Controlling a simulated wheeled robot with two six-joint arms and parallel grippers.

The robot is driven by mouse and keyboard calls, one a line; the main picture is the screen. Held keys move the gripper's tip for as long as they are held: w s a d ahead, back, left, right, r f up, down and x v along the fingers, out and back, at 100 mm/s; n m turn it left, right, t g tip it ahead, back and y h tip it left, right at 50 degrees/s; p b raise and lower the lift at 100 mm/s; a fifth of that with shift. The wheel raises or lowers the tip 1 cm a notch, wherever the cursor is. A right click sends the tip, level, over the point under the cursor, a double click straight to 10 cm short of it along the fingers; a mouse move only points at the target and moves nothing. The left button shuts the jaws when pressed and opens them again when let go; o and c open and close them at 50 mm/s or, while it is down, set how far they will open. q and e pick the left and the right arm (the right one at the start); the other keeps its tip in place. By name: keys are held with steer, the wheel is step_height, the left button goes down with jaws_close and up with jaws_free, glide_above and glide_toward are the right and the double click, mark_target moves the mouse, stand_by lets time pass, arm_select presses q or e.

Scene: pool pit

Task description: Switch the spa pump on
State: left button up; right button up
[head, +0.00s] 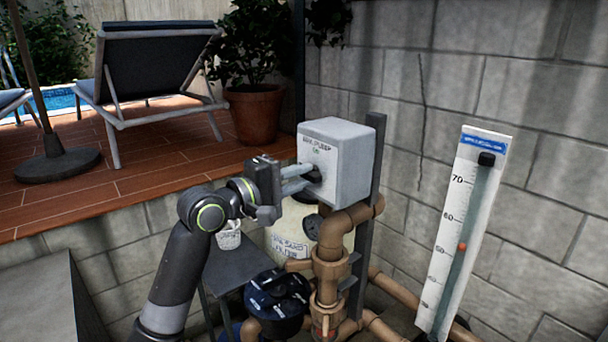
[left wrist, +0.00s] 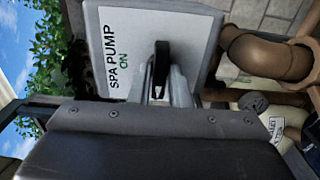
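The spa pump switch box (head: 345,160) is a light grey box on a dark post, its front lettered "SPA PUMP" with a green "ON" below. It also fills the upper middle of the left wrist view (left wrist: 140,28). Its black lever (left wrist: 160,68) stands out from the front face beside the lettering. My left gripper (head: 304,180) is at the box front, its two pale fingers (left wrist: 164,90) one on each side of the lever. The gap is narrow, and I cannot tell whether both fingers press on it. My right gripper is not in view.
Brown pipes (head: 328,270) with a gauge (head: 312,227) run below the box. A sand filter (head: 290,240), a small dark table (head: 236,264) and a white bucket (head: 229,238) stand behind my arm. A white scale board (head: 462,220) leans at the block wall.

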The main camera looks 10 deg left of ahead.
arm_select(q)
jaws_close()
